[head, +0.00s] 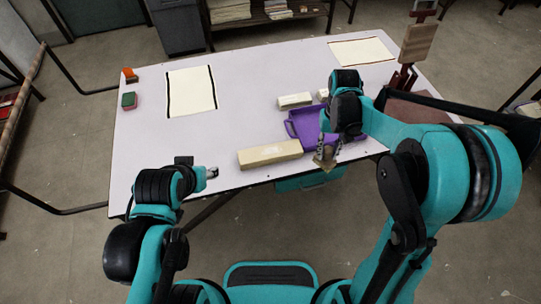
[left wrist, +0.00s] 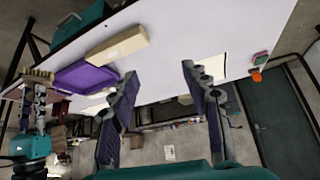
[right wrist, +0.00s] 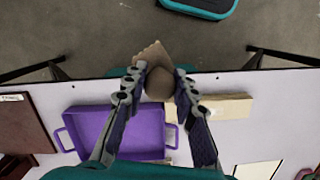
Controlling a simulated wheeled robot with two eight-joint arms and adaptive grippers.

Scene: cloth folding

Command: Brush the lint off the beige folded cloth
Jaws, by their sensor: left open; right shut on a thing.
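The beige folded cloth appears to be the long beige bundle (head: 270,154) near the table's front edge; it also shows in the left wrist view (left wrist: 117,45) and the right wrist view (right wrist: 232,106). Lint on it is too small to make out. My right gripper (head: 328,145) is shut on a brown brush (right wrist: 152,58) with a rounded handle and flared end. It holds the brush by the front edge, to the right of the cloth and apart from it. My left gripper (head: 211,173) is open and empty, left of the cloth near the front edge; its spread fingers show in the left wrist view (left wrist: 160,72).
A purple tray (head: 303,125) lies behind the brush. A smaller beige block (head: 294,101) stands behind the tray. Cream sheets with dark edges (head: 191,91) (head: 361,51) lie farther back. Orange (head: 129,76) and green (head: 129,100) items sit far left. The table's middle left is clear.

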